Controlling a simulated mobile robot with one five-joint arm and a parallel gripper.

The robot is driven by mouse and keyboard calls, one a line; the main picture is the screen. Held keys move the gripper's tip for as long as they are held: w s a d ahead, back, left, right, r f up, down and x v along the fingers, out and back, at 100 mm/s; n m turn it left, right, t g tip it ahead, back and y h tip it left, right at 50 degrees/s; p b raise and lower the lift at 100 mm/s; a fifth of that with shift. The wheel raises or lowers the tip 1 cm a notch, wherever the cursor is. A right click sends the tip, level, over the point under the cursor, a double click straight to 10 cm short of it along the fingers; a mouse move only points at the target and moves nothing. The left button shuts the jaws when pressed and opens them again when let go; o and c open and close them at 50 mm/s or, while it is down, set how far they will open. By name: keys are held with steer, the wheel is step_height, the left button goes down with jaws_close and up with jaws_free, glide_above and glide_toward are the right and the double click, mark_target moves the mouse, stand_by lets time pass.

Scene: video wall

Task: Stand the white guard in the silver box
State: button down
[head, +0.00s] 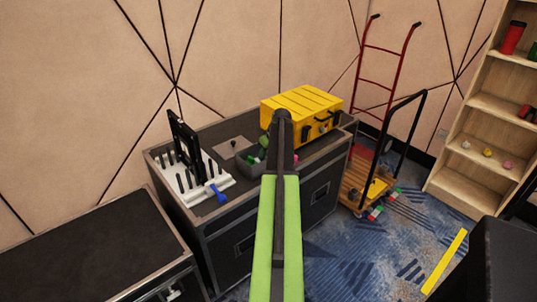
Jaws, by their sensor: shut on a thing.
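My green and dark arm reaches up the middle of the head view, and its far end stands in front of the black case. My gripper and anything in it are hidden behind the arm. No white guard can be made out.
A white slotted rack (211,187) with black upright pieces and a blue-handled tool (217,193) stand on the case's left. A yellow toolbox (300,104) stands behind my arm. A red hand truck (386,83), wooden cart (362,188) and shelf (480,133) are right.

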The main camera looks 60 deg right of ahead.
steer(key=c, duration=1.2)
jaws_free()
steer(key=shift+f, duration=0.1)
steer(key=p+v, duration=1.1)
steer(key=v, duration=0.1)
steer(key=shift+r+p, duration=0.25)
steer(key=shift+p, duration=0.05)
steer(key=shift+w, duration=0.1)
